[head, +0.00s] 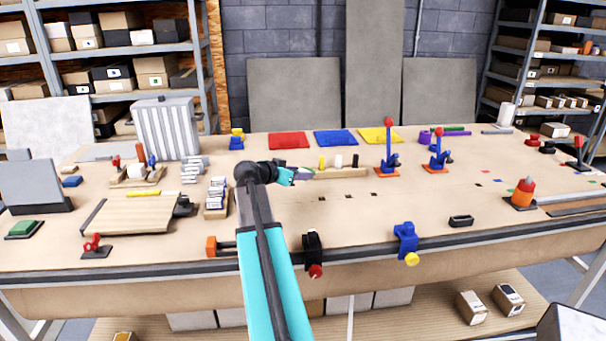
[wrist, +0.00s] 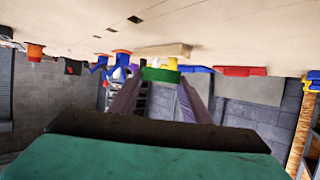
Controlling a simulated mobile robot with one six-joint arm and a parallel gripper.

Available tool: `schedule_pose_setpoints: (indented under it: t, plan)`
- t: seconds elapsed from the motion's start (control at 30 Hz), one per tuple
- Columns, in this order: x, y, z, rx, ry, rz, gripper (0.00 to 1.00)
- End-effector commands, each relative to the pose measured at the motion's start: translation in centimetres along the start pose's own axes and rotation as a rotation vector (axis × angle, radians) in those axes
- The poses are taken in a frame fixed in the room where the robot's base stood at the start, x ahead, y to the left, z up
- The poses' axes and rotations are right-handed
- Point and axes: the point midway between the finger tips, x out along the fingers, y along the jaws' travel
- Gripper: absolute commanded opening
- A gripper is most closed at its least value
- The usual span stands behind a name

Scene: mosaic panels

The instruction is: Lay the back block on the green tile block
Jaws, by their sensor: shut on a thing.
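My gripper (head: 304,173) is over the middle of the bench, at the left end of a low wooden strip (head: 345,173). In the wrist view, its fingertips (wrist: 160,78) are shut on a small green block (wrist: 160,74). On the strip stand a yellow block (head: 322,162), a white block (head: 338,161) and a black block (head: 355,161). The wrist view is upside down; the strip (wrist: 165,50) and the yellow block (wrist: 172,63) show beyond the green block. I cannot tell which block the task calls the back block.
Blue levers on orange bases (head: 388,165) stand right of the strip. Red (head: 289,141), blue (head: 335,138) and yellow (head: 380,135) mats lie behind. White-labelled blocks (head: 216,200) and a wooden board (head: 130,213) are left.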

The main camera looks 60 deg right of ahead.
Motion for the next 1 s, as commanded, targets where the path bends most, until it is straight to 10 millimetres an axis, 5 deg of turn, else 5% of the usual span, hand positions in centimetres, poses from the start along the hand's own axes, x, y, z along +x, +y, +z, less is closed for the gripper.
schedule_pose_setpoints:
  t: [0.4,1.0]
  plan:
    - [-11.7,-10.7,4.6,-0.094,0.0,-0.228,0.21]
    - [-31.9,-21.1,13.2,-0.265,0.0,-0.639,0.21]
